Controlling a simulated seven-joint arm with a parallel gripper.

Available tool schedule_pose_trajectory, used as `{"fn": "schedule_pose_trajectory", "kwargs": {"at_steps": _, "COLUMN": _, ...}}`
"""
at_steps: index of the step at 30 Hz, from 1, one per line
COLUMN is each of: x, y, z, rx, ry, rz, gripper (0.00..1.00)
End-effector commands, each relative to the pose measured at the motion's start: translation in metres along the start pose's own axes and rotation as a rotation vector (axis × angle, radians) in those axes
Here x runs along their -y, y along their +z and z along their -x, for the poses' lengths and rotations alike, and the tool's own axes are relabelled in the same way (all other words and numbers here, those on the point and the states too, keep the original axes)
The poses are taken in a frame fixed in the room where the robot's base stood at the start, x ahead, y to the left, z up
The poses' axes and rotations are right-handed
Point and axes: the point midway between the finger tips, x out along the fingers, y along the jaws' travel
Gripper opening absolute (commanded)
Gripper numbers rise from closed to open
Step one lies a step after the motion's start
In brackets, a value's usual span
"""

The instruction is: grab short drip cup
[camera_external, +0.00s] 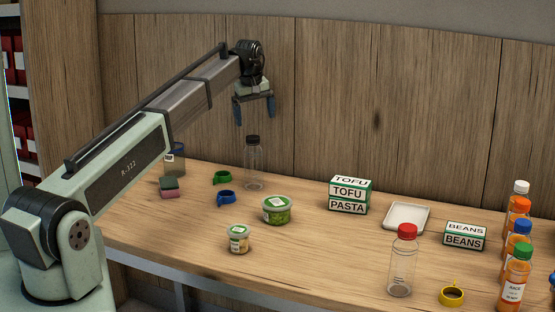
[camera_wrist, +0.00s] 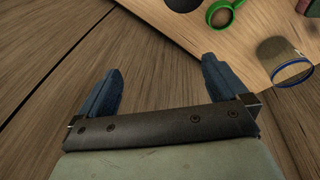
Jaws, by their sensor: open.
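Which thing is the short drip cup, I cannot tell for certain. My gripper (camera_external: 255,114) is open and empty, high above the back edge of the table, over the black-capped bottle. Its blue fingers (camera_wrist: 162,85) point at the wooden wall and table edge in the wrist view.
A clear bottle with a black cap (camera_external: 254,165) stands beside the green cup. Tubs (camera_external: 277,210), boxes (camera_external: 349,195), a white tray (camera_external: 407,217), a red-capped bottle (camera_external: 402,265) and juice bottles (camera_external: 515,280) stand rightward.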

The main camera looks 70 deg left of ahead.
Motion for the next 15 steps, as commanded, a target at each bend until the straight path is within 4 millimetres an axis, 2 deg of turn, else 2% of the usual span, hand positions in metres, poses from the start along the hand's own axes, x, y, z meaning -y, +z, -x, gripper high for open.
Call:
{"fn": "schedule_pose_trajectory", "kwargs": {"at_steps": 1, "x": 0.023, "y": -0.017, "z": -0.002, "rx": 0.009, "ry": -0.018, "rz": 0.03, "gripper": 1.0}}
{"fn": "schedule_pose_trajectory", "kwargs": {"at_steps": 6, "x": 0.097, "y": -0.062, "z": -0.005, "rx": 0.05, "ry": -0.075, "rz": 0.123, "gripper": 1.0}}
{"fn": "schedule_pose_trajectory", "kwargs": {"at_steps": 12, "x": 0.176, "y": -0.099, "z": -0.005, "rx": 0.098, "ry": -0.128, "rz": 0.216, "gripper": 1.0}}
{"fn": "schedule_pose_trajectory", "kwargs": {"at_steps": 15, "x": 0.204, "y": -0.109, "z": -0.005, "rx": 0.115, "ry": -0.145, "rz": 0.249, "gripper": 1.0}}
